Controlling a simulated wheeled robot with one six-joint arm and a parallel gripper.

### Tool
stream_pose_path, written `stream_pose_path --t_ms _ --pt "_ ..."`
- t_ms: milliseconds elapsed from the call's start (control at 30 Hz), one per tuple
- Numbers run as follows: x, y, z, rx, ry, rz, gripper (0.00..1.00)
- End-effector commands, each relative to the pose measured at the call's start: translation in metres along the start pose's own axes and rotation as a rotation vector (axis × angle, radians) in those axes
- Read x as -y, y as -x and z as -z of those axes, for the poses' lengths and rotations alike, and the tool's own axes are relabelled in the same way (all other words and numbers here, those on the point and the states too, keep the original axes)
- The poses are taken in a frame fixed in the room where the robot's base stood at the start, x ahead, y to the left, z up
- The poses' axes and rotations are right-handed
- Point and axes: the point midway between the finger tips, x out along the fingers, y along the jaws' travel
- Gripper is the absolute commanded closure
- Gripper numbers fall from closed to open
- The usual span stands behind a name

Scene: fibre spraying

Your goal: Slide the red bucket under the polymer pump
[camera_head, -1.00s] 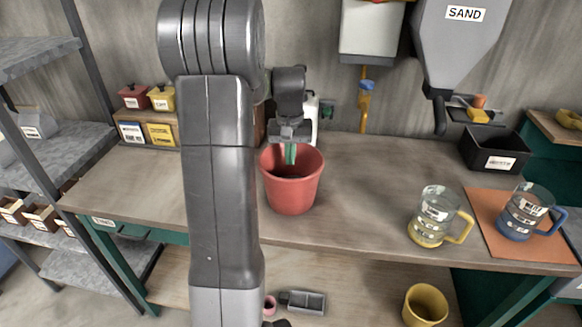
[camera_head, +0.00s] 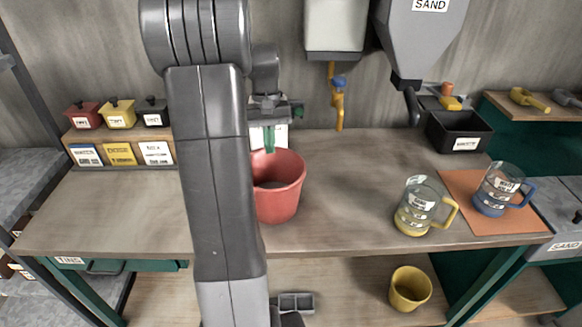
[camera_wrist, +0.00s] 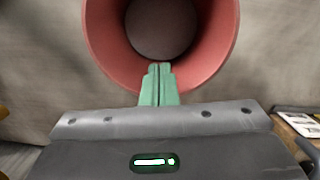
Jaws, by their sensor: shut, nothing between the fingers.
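The red bucket (camera_head: 280,200) stands upright on the workbench, partly hidden by my arm in the head view. My gripper (camera_head: 269,150) points down at the bucket's far rim, its green fingers shut and empty. In the wrist view, the fingers (camera_wrist: 158,68) overlap the open mouth of the bucket (camera_wrist: 100,45) near its rim. I cannot tell whether they touch its wall.
A yellow-handled jug (camera_head: 415,212) and a blue-handled jug (camera_head: 493,195) stand to the right, the blue one on an orange mat (camera_head: 460,185). A sand hopper (camera_head: 420,40) and a black bin (camera_head: 460,132) are at back right. The bench right of the bucket is clear.

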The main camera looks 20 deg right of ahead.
Motion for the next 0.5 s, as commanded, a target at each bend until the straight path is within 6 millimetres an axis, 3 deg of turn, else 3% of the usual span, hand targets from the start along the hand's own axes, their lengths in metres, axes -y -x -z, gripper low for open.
stream_pose_path --t_ms 233,500 --pt "0.002 -0.002 -0.021 0.004 0.006 -0.001 1.0" --pt "0.002 -0.01 -0.073 0.004 0.006 -0.001 1.0"
